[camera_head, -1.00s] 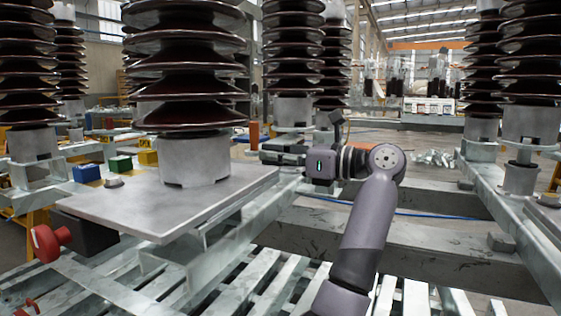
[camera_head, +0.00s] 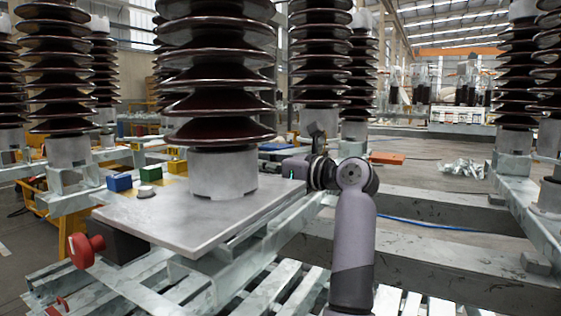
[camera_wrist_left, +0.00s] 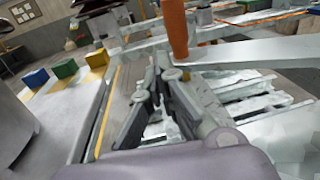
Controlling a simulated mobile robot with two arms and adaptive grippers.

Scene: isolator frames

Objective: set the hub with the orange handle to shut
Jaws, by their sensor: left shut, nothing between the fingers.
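An upright orange cylinder (camera_wrist_left: 175,28), which looks like the orange handle, stands beyond my left gripper (camera_wrist_left: 160,78) in the left wrist view. My fingers are close together, with nothing between them, and appear apart from the cylinder. I cannot make out a hub body or its setting. In the head view my left arm rises from the bottom. Its gripper body (camera_head: 296,168) is beside the right edge of the grey plate (camera_head: 165,235), and its fingertips are hidden. The upright orange cylinder does not show in this head view. My right gripper is out of view.
A large brown ribbed insulator (camera_head: 218,100) stands on the plate. Blue (camera_head: 119,182), green (camera_head: 149,172) and yellow (camera_head: 177,166) blocks are left of it. A red knob (camera_head: 86,250) projects at front left. A flat orange object (camera_head: 388,158) lies behind my arm.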

